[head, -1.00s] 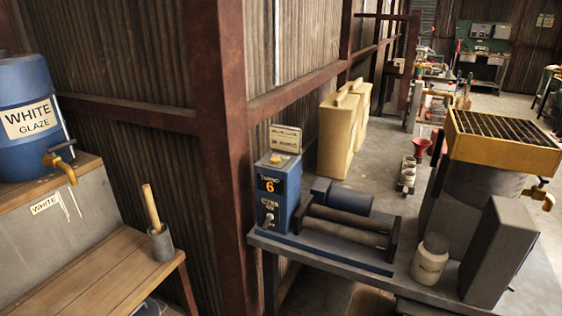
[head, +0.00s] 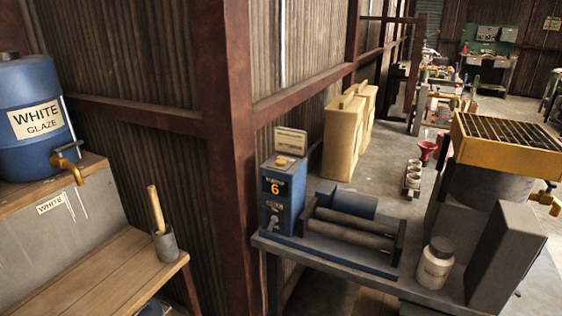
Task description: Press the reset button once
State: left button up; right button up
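A blue control box (head: 283,198) stands at the left end of the grey bench, beside a rusty post. Its dark display shows an orange 6. A yellowish button-like piece (head: 285,162) sits on its top; I cannot read whether it is the reset button. A small lever or knob shows low on the box's front. A label plate (head: 291,141) stands behind the top. Neither of my grippers is in view.
Rollers (head: 349,232) lie right of the box on the bench (head: 372,286). A white jar (head: 434,263), a dark grey block (head: 505,258) and a yellow grated tray (head: 505,145) stand further right. A blue white-glaze barrel (head: 34,88) is at left. Cream slabs (head: 343,137) stand behind.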

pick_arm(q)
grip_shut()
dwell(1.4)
